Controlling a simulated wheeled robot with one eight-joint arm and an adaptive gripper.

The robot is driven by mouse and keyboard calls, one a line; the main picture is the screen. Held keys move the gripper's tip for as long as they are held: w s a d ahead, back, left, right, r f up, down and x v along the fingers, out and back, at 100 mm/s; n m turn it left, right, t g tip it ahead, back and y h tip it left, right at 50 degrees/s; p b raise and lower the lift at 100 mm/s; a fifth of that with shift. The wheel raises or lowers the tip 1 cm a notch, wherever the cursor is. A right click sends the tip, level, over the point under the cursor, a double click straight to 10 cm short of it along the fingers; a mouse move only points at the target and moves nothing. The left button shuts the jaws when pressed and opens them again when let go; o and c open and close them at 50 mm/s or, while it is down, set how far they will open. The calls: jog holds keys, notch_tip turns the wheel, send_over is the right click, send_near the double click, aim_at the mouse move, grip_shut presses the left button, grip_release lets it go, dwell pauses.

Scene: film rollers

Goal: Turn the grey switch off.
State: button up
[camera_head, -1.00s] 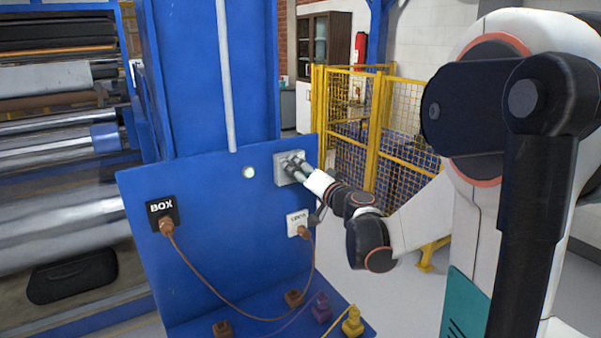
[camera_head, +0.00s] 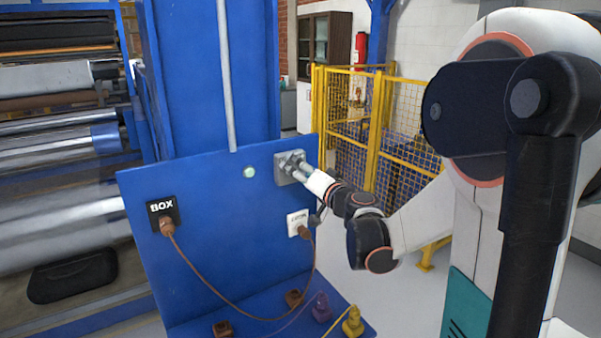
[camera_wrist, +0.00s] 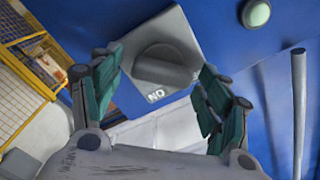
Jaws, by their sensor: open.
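The grey switch (camera_head: 281,174) is a square plate at the upper right of the blue panel. In the wrist view its plate (camera_wrist: 176,28) looks tilted. A rounded grey knob (camera_wrist: 164,70) stands out from it, above white letters that read "NO" in this view. My gripper (camera_wrist: 162,62) is open, with one green-padded finger on each side of the knob; contact cannot be told. In the head view my gripper (camera_head: 297,167) reaches the switch from the right and partly hides it.
A pale green round lamp (camera_head: 249,172) sits left of the switch. Below are a black "BOX" socket (camera_head: 163,208) and a white socket (camera_head: 297,222) with brown plugs and a cable. Several loose plugs lie on the blue ledge (camera_head: 255,325). A yellow mesh fence (camera_head: 374,120) stands behind.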

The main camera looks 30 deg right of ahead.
jog(key=s, duration=1.2)
jog(key=shift+d, duration=0.2)
